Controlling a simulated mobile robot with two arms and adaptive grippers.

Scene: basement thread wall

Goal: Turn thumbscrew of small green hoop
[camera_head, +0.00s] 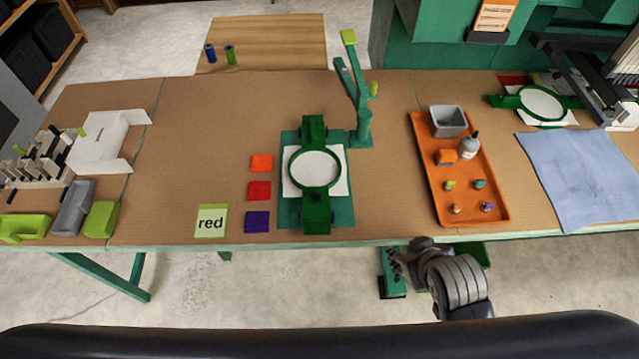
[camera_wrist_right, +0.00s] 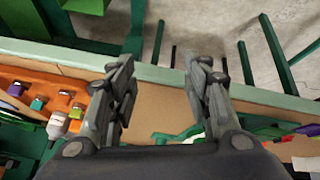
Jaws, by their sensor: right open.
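One green hoop (camera_head: 315,188) with a white disc inside is clamped in a green frame on a dark green board at the table's middle. Another green hoop (camera_head: 542,119) lies on a white sheet at the far right. I cannot tell for sure which is the small one, and no thumbscrew can be made out on either. My right gripper (camera_head: 396,262) is in front of the table's front edge, apart from both hoops. In the right wrist view its two fingers (camera_wrist_right: 162,75) are spread with nothing between them. My left gripper is not in view.
An orange tray (camera_head: 432,190) with a grey box, a bottle and small coloured pieces stands right of the middle hoop. Coloured squares and a "red" note (camera_head: 211,222) lie left. A blue cloth (camera_head: 580,180) lies at right.

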